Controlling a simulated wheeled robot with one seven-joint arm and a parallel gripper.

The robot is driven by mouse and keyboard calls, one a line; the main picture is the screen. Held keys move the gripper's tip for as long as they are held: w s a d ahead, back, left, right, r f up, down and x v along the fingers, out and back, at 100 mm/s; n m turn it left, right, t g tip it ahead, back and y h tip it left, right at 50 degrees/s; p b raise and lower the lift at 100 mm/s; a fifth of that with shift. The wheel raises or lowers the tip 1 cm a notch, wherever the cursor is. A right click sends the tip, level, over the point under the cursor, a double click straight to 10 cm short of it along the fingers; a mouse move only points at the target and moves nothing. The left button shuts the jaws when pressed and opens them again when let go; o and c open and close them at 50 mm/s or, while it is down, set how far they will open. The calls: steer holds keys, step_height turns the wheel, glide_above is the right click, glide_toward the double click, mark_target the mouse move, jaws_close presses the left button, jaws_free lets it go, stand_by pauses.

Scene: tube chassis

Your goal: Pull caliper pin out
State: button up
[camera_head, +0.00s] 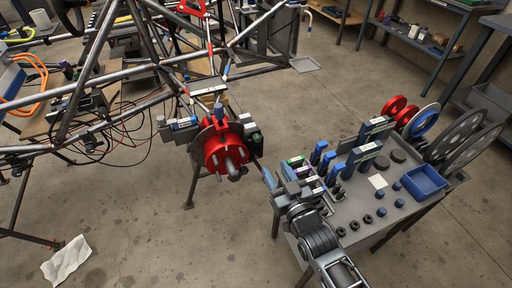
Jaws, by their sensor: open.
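A red hub with a brake disc (224,150) is mounted at the end of the tube chassis (120,75). A dark, caliper-like block (251,134) sits at the disc's right edge. The caliper pin is too small to make out at this size. My gripper (269,179) is just right of and below the hub, in front of the parts table's left edge in the picture. It is open, and I see nothing held in it. It appears apart from the hub and the block, though the depth between them is hard to judge.
A grey parts table (362,238) at right holds blue and dark boxed parts, small blue and black pieces, discs and a blue bin (425,182). Cables (100,140) hang from the chassis at left. A crumpled white cloth (66,261) lies on the floor. Open floor lies below the hub.

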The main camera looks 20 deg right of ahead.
mark_target(258, 141)
steer(key=w, duration=1)
steer(key=shift+w+a+r+p, duration=0.25)
steer(key=shift+r+p, duration=0.15)
jaws_close()
